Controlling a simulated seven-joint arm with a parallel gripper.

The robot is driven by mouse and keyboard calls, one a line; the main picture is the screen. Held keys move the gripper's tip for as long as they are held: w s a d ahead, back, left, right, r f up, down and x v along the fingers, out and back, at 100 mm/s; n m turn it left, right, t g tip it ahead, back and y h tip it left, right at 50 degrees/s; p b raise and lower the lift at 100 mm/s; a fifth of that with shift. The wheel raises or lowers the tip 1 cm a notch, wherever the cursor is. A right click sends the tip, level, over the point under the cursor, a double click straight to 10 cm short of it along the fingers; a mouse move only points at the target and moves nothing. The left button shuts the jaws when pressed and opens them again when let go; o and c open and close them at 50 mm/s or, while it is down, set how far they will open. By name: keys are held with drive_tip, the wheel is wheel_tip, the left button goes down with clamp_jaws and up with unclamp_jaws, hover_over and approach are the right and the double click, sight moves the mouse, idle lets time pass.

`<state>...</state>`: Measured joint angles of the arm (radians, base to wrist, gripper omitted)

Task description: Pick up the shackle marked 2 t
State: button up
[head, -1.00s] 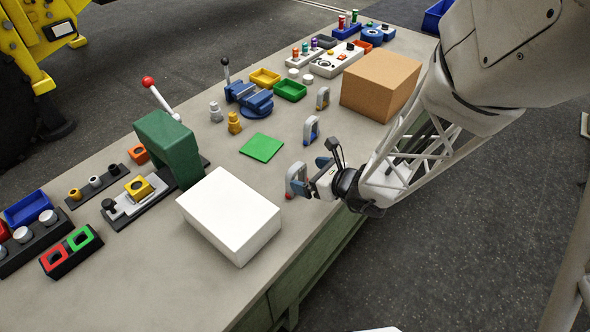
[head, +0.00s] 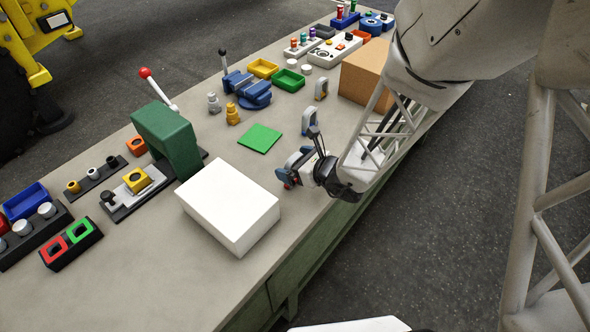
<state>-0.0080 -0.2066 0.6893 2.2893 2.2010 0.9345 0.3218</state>
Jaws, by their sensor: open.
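Three shackles with grey bows stand in a row along the right part of the bench. The far shackle (head: 321,88) and the middle shackle (head: 309,121) stand upright and clear of my gripper. The near shackle (head: 290,163) is mostly hidden by my gripper (head: 291,172). My gripper is open, low over the bench, with its blue-tipped fingers at the near shackle. I cannot tell whether the shackle is between the fingers or beside them. A small red spot shows just below the fingers. No load marks are readable at this size.
A white box (head: 228,207) stands close to the left of my gripper. A cardboard box (head: 364,75) stands behind, near my arm. A green square (head: 260,138) lies flat on the bench (head: 150,270). A green press (head: 168,138) and a blue vise (head: 247,88) stand farther left.

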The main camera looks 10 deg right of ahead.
sight(295, 156)
idle(0.6)
drive_tip(key=shift+w, duration=0.1)
drive_tip(key=c, duration=1.3)
drive_tip(key=shift+r, duration=0.1)
drive_tip(key=shift+r, duration=1.55)
drive_tip(key=shift+s+r, duration=0.2)
drive_tip(key=shift+s, duration=0.15)
drive_tip(key=s+d, duration=0.1)
drive_tip(key=s, duration=0.4)
drive_tip(key=s+d+r, duration=0.1)
drive_tip(key=s, duration=0.4)
drive_tip(key=s+d, duration=0.1)
drive_tip(key=s, duration=0.4)
drive_tip(key=shift+d+r, duration=0.15)
drive_tip(key=shift+d, duration=0.05)
